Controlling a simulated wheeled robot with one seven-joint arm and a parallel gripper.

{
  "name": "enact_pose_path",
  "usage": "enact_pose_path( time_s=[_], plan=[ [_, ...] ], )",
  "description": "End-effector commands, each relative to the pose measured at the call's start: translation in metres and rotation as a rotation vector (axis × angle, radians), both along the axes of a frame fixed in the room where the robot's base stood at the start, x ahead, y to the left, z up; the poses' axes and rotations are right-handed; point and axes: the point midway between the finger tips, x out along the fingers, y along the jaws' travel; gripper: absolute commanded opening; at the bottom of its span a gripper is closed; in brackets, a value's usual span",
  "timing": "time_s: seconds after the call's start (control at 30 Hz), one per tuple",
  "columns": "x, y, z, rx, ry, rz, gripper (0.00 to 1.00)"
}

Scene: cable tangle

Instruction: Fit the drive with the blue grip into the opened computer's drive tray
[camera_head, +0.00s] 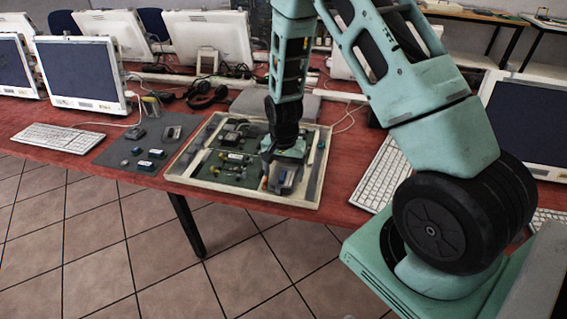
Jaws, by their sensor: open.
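The opened computer is a shallow beige case (186,178) lying flat on the red table, with a green board (232,170) and several small parts inside. My gripper (281,162) is low over the right half of the case, pointing down, with its jaws open. A small grey and bluish piece (285,179) shows just below it, inside the case. I cannot tell whether this piece is the drive with the blue grip or part of the drive tray. My gripper hides much of that area.
A dark mat (112,158) left of the case holds several small dark parts, including a block (145,166). A white keyboard (380,175) lies right of the case, another (56,138) far left. Headphones (205,95), cables and monitors (85,75) stand behind.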

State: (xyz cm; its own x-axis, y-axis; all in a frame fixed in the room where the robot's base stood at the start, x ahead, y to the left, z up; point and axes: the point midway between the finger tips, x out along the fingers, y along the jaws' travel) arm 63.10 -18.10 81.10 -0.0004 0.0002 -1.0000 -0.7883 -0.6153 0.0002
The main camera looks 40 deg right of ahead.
Motion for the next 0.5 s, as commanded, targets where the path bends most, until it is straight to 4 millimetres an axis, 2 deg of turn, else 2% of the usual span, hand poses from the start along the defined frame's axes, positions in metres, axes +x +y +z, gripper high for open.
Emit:
enact_pose_path(
  time_s=[0.17, 0.5],
  plan=[
    [0.001, 0.0, 0.018, -0.001, -0.005, 0.0, 0.81],
    [0.002, 0.0, 0.095, -0.001, -0.008, 0.001, 0.81]
  ],
)
